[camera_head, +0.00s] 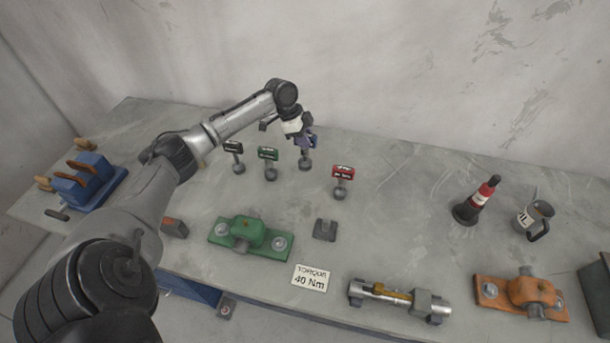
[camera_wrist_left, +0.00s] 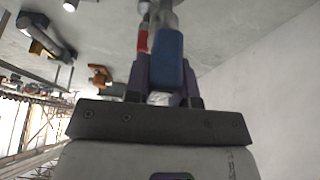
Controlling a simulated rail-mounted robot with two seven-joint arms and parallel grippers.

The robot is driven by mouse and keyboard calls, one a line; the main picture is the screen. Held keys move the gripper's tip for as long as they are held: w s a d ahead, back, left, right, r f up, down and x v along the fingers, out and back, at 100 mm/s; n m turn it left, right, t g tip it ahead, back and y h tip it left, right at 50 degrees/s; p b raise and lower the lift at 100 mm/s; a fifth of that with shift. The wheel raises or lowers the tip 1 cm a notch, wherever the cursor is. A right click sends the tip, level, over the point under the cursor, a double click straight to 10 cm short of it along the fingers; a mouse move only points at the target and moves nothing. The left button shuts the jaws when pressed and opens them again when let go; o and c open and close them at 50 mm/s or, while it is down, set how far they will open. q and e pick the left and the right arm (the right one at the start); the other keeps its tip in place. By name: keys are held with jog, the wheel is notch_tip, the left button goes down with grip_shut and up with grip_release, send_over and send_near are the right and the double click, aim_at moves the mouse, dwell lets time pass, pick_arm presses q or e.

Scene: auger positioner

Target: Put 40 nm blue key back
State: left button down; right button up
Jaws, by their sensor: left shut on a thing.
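In the left wrist view the blue head (camera_wrist_left: 168,58) sits between the fingers of the gripper (camera_wrist_left: 164,78). The key looks upright, with a grey lower end (camera_head: 305,163) close to the table; I cannot tell whether it touches. A green key (camera_head: 268,154), a darker green key (camera_head: 233,147) and a red key (camera_head: 343,171) stand upright nearby. My right gripper is out of view.
A card reading 40 Nm (camera_head: 311,278) lies near the front edge. A green clamp block (camera_head: 250,237), a small grey block (camera_head: 325,230), a metal shaft fixture (camera_head: 400,299) and an orange block (camera_head: 522,294) stand in front.

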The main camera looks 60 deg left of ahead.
aim_at(304, 158)
pick_arm(q)
notch_tip(304, 158, down, 5)
jog(key=shift+r, duration=0.1)
jog(key=shift+f, duration=2.15)
jog(key=c, duration=1.4)
grip_release()
jog(key=shift+f, duration=0.15)
jog(key=o, duration=0.4)
jog(key=shift+o, duration=0.2)
jog(key=shift+r, duration=0.3)
jog(key=v, duration=1.1)
jog(key=shift+r, duration=0.35)
